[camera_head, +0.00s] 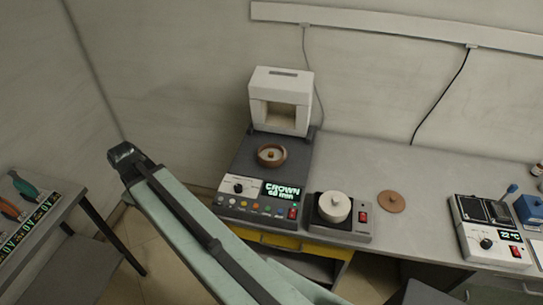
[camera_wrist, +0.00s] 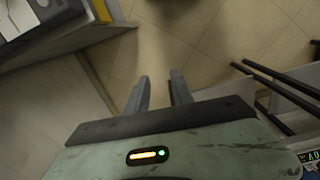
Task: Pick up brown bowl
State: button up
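The brown bowl (camera_head: 271,155) sits upright on the dark top plate of a device with a "CROWN" display (camera_head: 282,191). A small pale thing shows inside the bowl. In the wrist view my gripper (camera_wrist: 160,77) has its two fingers apart with nothing between them, over bare floor. The bowl is not in the wrist view. In the head view my pale green arm reaches up to the left, away from the bowl; my fingers cannot be made out there.
A white open-fronted housing (camera_head: 281,101) stands behind the bowl. To its right are a small unit with a white round pot (camera_head: 335,206), a flat brown disc (camera_head: 392,201) and a white instrument (camera_head: 490,232). A side table (camera_head: 52,196) with tools stands at left.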

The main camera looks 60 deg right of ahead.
jog(key=s+d+r+n+p, duration=0.1)
jog(key=d+n, duration=0.1)
jog(key=d, duration=0.7)
jog(key=s+d+r+n+p, duration=0.1)
jog(key=s+d, duration=0.1)
jog(key=d, duration=0.8)
jog(key=n+p, duration=0.2)
jog(key=n, duration=0.5)
send_near(278, 158)
jog(key=a, duration=0.1)
jog(key=s+a+r, duration=0.1)
jog(key=a, duration=0.1)
jog(key=shift+s+a+r, duration=0.15)
jog(key=shift+a, duration=0.05)
jog(key=f+b, duration=0.8)
jog(key=shift+s+d+f+b, duration=0.1)
jog(key=shift+d+b, duration=0.1)
jog(key=shift+b, duration=0.1)
jog(key=shift+r, duration=0.2)
grip_shut()
